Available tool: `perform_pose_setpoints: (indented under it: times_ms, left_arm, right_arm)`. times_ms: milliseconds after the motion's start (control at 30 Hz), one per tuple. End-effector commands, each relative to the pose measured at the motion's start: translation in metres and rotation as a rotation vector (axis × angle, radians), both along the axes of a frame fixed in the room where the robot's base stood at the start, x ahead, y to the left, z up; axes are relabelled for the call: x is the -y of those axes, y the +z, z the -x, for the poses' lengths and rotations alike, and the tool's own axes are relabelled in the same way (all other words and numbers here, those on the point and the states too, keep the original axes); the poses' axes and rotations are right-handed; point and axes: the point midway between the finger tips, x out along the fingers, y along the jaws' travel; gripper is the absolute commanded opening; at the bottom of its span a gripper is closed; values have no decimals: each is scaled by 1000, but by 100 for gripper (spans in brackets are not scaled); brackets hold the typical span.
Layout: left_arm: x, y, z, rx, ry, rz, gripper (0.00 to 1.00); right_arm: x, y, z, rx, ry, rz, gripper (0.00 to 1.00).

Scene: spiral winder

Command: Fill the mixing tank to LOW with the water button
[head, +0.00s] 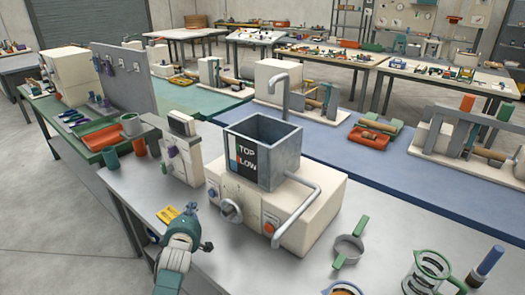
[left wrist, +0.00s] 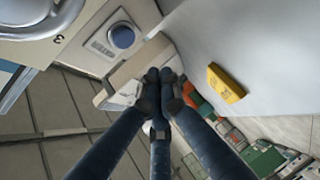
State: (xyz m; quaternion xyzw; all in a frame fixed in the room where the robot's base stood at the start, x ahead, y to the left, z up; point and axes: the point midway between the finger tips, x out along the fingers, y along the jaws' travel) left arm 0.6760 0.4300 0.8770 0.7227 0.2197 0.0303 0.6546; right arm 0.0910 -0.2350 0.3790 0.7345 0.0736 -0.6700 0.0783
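The grey square mixing tank (head: 265,150) stands on a cream machine base (head: 300,200). Its front panel reads TOP above LOW beside a narrow blue and white strip. Its inside looks dark, and I cannot tell a water level. A blue button (head: 212,192) is on the base's front left; it also shows in the left wrist view (left wrist: 123,36), with a label too small to read. A red button (head: 269,227) is on the front right. My left gripper (head: 189,211) is in front of and left of the blue button, apart from it. Its fingertips (left wrist: 158,88) are together and empty. My right gripper is not in view.
A knob (head: 231,210) and a curved pipe (head: 305,205) stick out from the base. A yellow block (head: 168,214) lies left of it; a cream device (head: 182,150) stands behind. A green-handled strainer (head: 349,248) and glass jug (head: 428,272) are to the right.

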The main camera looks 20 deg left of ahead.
Motion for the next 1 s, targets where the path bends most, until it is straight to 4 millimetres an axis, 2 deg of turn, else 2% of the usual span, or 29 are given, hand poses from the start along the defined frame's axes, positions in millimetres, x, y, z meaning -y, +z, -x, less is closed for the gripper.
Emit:
perform_pose_setpoints:
  times_ms: [133, 267, 667, 1000]
  left_arm:
    - [0, 0, 1, -15, -11, -42, 0]
    - [-1, 0, 3, -67, -50, -191, 0]
    - [-6, -1, 13, -333, -225, -949, 0]
    - [-10, 0, 25, -616, -362, -1689, 0]
  right_arm:
    - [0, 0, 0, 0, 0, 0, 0]
    - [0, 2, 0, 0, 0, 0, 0]
    - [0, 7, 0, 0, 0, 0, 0]
    - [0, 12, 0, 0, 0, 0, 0]
